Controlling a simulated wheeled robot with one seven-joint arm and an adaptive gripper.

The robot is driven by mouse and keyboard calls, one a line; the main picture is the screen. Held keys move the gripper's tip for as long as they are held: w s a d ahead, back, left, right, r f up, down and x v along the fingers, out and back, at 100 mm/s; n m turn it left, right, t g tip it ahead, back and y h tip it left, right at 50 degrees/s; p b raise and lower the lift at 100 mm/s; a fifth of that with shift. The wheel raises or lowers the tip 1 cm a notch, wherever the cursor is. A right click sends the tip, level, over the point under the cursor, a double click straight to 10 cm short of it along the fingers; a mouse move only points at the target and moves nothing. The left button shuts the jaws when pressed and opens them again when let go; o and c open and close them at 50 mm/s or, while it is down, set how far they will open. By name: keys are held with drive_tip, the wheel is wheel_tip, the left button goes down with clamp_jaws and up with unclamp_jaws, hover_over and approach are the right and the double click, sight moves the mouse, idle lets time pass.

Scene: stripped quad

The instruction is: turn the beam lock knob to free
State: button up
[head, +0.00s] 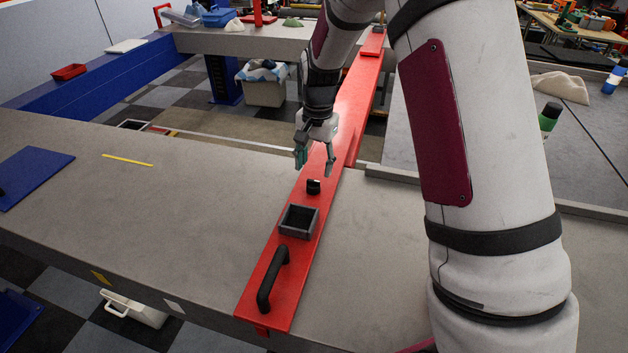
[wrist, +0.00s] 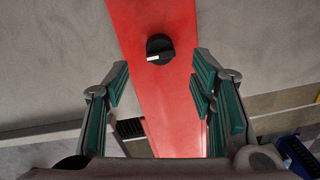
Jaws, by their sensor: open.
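The beam lock knob (head: 313,186) is a small black round knob on the red beam (head: 275,264). In the wrist view the knob (wrist: 160,49) shows a white mark on its left side, and it lies ahead of the fingertips. My gripper (head: 315,164) is open and empty, above the beam and a little beyond the knob in the head view. In the wrist view its teal-padded fingers (wrist: 160,90) are spread to either side of the beam, apart from the knob. I cannot read any label for the knob's positions.
On the beam, nearer me, are an open grey box (head: 299,220) and a black handle (head: 272,280). The beam lies across a grey table (head: 150,210). A blue sheet (head: 33,176) and a yellow strip (head: 127,160) lie at left. The table between them and the beam is clear.

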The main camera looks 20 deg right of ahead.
sight(314, 181)
wheel_tip(314, 181, down, 6)
drive_tip(key=shift+w+a+f+p, duration=0.1)
drive_tip(key=shift+f+p, duration=0.15)
drive_tip(key=shift+p, duration=0.05)
drive_tip(key=c, duration=1.2)
